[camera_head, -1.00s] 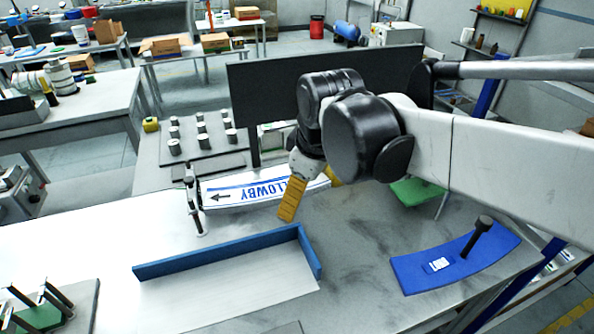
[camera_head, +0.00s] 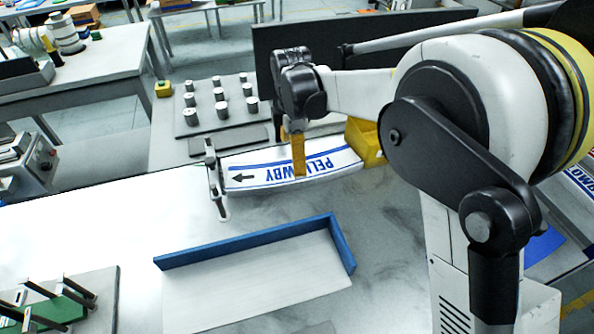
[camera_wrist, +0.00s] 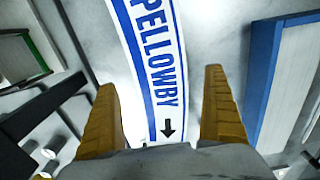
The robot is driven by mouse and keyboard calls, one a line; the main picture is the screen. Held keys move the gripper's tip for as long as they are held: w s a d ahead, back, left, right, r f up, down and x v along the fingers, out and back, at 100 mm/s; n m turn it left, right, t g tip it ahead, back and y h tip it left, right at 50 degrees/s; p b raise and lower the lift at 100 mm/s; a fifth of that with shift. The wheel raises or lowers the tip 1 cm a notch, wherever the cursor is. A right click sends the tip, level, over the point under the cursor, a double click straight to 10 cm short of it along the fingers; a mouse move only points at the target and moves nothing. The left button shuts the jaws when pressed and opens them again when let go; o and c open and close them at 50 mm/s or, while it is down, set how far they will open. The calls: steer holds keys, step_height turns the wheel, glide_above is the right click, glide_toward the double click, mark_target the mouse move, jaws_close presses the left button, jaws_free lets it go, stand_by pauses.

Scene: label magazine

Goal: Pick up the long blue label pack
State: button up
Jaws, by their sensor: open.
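A long, curved white label pack (camera_head: 260,171) with blue stripes, blue PELLOWBY lettering and a black arrow lies at the far side of the bench. In the wrist view the pack (camera_wrist: 150,45) runs lengthwise between my two yellow fingers. My gripper (camera_head: 298,155) is over the pack's middle, with one finger covering part of the lettering. It is open in the wrist view (camera_wrist: 158,82), with a finger on either side of the pack. I cannot tell how far the fingertips are above the bench.
A metal post stand (camera_head: 214,180) is at the pack's left end, and a yellow bin (camera_head: 366,146) at its right end. A blue-walled tray (camera_head: 250,240) lies in front. Several metal cylinders (camera_head: 220,100) stand behind. A plain blue piece (camera_head: 541,243) shows partly behind my arm.

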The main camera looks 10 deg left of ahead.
steer(key=f+b, duration=0.1)
steer(key=f, duration=0.1)
steer(key=f+b, duration=0.1)
steer(key=f, duration=0.4)
steer(key=shift+w+d+b, duration=0.2)
steer(key=shift+w+b, duration=0.05)
steer(key=shift+b, duration=0.15)
steer(key=shift+r, duration=0.15)
steer(key=shift+c, duration=0.3)
steer(key=c, duration=1.2)
